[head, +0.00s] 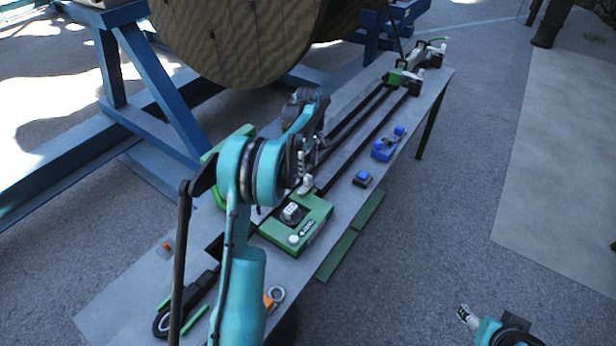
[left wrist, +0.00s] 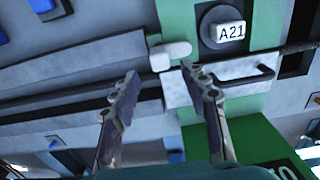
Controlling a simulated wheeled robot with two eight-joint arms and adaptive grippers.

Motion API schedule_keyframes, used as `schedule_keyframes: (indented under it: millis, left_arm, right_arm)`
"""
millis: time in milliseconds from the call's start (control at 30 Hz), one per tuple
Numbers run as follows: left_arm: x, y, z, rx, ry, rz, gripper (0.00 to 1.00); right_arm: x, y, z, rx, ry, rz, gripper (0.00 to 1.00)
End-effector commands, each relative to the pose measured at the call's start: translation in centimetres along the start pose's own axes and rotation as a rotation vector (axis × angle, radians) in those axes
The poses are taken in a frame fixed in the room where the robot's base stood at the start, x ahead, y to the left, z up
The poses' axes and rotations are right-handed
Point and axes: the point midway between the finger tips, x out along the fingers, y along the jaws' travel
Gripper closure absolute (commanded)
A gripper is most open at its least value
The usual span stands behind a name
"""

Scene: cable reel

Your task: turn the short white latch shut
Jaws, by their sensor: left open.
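The short white latch (left wrist: 170,55) is a small rounded block in the left wrist view, at the edge of a pale metal plate beside a green panel. In the head view a white piece that appears to be it (head: 305,185) shows at the green box's far corner. My left gripper (left wrist: 158,78) is open, its two fingertips just short of the latch and either side of it; I see no contact. In the head view my left gripper (head: 303,160) is partly hidden by its own arm. My right gripper (head: 468,317) is at the bottom right, away from the bench; its jaws are unclear.
The green box (head: 318,222) carries a dark round knob, labelled A21 (left wrist: 230,31) in the wrist view. Blue parts (head: 384,150) lie along the narrow grey bench (head: 130,290). A large wooden reel (head: 240,40) on a blue frame stands behind. Open floor is at right.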

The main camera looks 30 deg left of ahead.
Motion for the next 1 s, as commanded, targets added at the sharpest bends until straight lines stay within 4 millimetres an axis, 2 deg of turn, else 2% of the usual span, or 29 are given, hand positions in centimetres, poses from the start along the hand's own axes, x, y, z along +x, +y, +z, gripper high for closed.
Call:
schedule_keyframes:
  millis: [100,333,500,733,900,1000]
  left_arm:
    - [2.4,0.0,0.0,0.001,0.0,0.001,0.55]
    - [5.6,0.0,0.0,0.003,0.001,0.001,0.55]
    - [6.4,0.0,0.0,0.003,0.001,0.001,0.55]
    - [6.4,0.0,0.1,0.003,0.001,0.001,0.55]
    - [6.4,0.0,0.1,0.003,0.001,0.001,1.0]
    - [6.4,0.0,0.1,0.003,0.001,0.002,1.0]
  right_arm:
    - [0.8,0.0,0.6,0.0,0.0,0.0,0.42]
    - [1.5,0.0,1.1,0.0,0.0,0.0,0.42]
    - [1.7,0.0,1.2,0.0,0.0,0.0,0.42]
    - [1.6,0.0,1.2,0.0,0.0,0.0,0.42]
    - [1.6,0.0,1.2,0.0,0.0,0.0,0.42]
    - [1.6,0.0,1.2,0.0,0.0,0.0,0.42]
